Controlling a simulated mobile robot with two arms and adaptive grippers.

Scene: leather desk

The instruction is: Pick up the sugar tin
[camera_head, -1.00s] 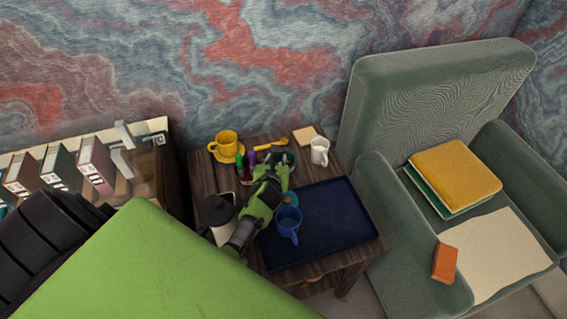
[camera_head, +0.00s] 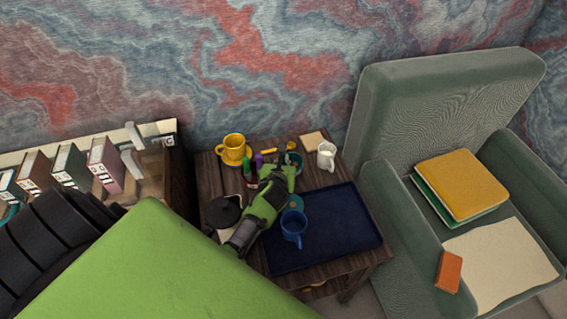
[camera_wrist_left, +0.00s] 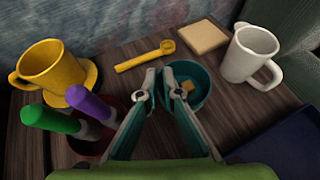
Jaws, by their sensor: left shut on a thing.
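The sugar tin is a small round teal tin (camera_wrist_left: 204,82) with a brown cube inside, seen in the left wrist view. It also shows in the head view as a teal rim (camera_head: 296,157) at the back of the side table, partly hidden by my gripper. My left gripper (camera_wrist_left: 160,80) is shut on the tin's left wall, with one finger inside the rim and the other outside. In the head view my left gripper (camera_head: 283,174) reaches in over the table. I cannot tell whether the tin is off the table. My right gripper is not in view.
Left of the gripper are a yellow mug (camera_wrist_left: 48,70) and a dark red holder with green and purple pens (camera_wrist_left: 90,105). A yellow spoon (camera_wrist_left: 145,57), tan square (camera_wrist_left: 202,37) and white mug (camera_wrist_left: 249,55) surround the tin. A blue mug (camera_head: 294,228) stands on the navy tray (camera_head: 340,225).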

